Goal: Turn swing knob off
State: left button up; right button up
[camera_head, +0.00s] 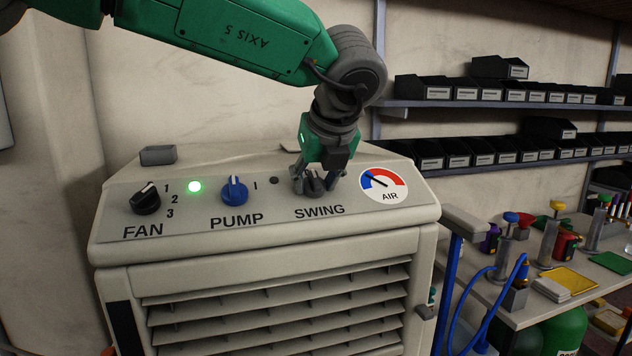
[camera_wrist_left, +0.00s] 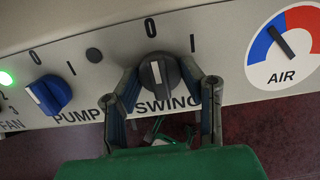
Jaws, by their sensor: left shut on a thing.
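The swing knob (camera_head: 314,187) is dark grey and sits above the SWING label on the beige cooler panel. In the left wrist view, the swing knob (camera_wrist_left: 158,74) has a white line that points up, roughly towards the 0 mark (camera_wrist_left: 150,27). The I mark (camera_wrist_left: 192,43) is to its upper right. My left gripper (camera_head: 318,183) comes down over the knob and is shut on it; in the wrist view its fingers (camera_wrist_left: 170,82) stand on either side. The fingers partly hide the knob in the head view. My right gripper is not in view.
The blue pump knob (camera_head: 235,191), green lit lamp (camera_head: 195,186) and black fan knob (camera_head: 146,198) lie left of the swing knob. A dark lamp (camera_head: 275,180) is close to its left. The AIR gauge (camera_head: 384,185) is close on the right. A cluttered table (camera_head: 520,312) stands at right.

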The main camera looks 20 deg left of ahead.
pick_arm(q)
jog(key=o, duration=1.1)
jog(key=shift+w, duration=0.1)
jog(key=shift+o, duration=0.2)
jog(key=shift+w+f, duration=0.1)
jog(key=shift+w, duration=0.1)
jog(key=shift+s+r, duration=0.3)
jog(key=shift+r, duration=0.05)
jog(key=v, duration=1.1)
jog(key=shift+d, duration=0.25)
